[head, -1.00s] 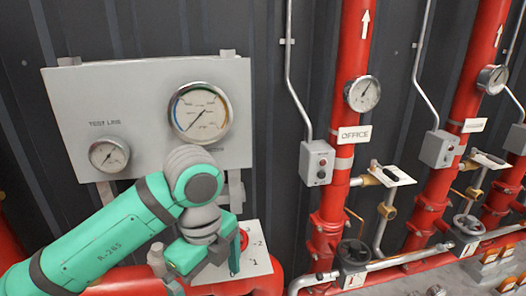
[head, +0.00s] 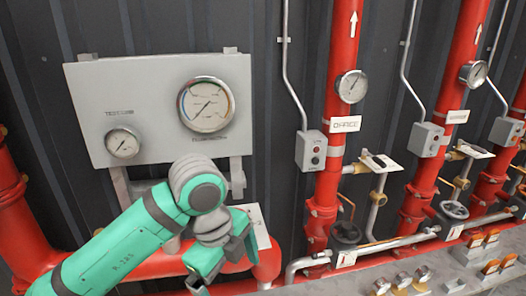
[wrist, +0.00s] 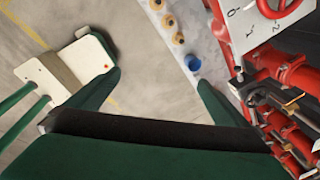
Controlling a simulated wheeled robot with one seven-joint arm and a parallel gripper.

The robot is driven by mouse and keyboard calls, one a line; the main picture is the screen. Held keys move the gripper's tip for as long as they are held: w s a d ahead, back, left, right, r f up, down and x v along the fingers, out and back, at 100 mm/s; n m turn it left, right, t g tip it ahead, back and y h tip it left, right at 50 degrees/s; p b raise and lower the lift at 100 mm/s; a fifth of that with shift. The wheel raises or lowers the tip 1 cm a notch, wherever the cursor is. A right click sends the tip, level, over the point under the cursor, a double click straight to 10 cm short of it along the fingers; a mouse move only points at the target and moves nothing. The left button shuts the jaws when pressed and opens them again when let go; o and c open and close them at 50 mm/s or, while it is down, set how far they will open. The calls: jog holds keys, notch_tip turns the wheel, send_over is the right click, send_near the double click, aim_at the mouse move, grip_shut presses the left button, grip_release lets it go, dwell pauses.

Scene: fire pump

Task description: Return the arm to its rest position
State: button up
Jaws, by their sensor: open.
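My green arm (head: 120,245) reaches up from the lower left of the head view, in front of the red pipework and below the grey gauge panel. Its wrist is bent over and the hand hangs down near a white plate. In the head view the fingertips are hard to make out. In the wrist view my gripper (wrist: 157,85) has its two green fingers spread wide, with nothing between them but the floor and a grey panel edge further off.
The gauge panel (head: 160,105) stands behind my arm. Red risers (head: 333,130) with gauges and valves stand to the right. A grey console (head: 420,276) with knobs lies at lower right. The wrist view shows a red handwheel (wrist: 283,6) and open floor (wrist: 150,130).

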jog(key=w+d+f+n+t+h, duration=0.1)
jog(key=w+d+n+t+h, duration=0.45)
jog(key=d, duration=0.55)
jog(key=w+d+n+t+h, duration=0.4)
jog(key=w+d+n+h, duration=0.15)
jog(key=d, duration=0.45)
jog(key=s+a+f+n+t+y, duration=0.3)
jog(key=s+f+n+y, duration=0.3)
jog(key=f, duration=0.5)
jog(key=s+a+f+n+t+y, duration=0.4)
jog(key=s+f+n, duration=0.2)
jog(key=f+n, duration=0.35)
jog(key=s+a+f+y, duration=0.1)
jog(key=s+a+f, duration=0.1)
jog(key=s, duration=0.7)
jog(key=s+a+f+m+g+y, duration=0.1)
jog(key=s+a+f, duration=0.1)
jog(key=s, duration=0.7)
jog(key=s+a+f+m+g, duration=0.1)
jog(key=s+a, duration=0.3)
jog(key=s, duration=0.5)
jog(key=shift+s+a+f+y, duration=0.15)
jog(key=shift+f+y, duration=0.25)
jog(key=shift+f, duration=0.15)
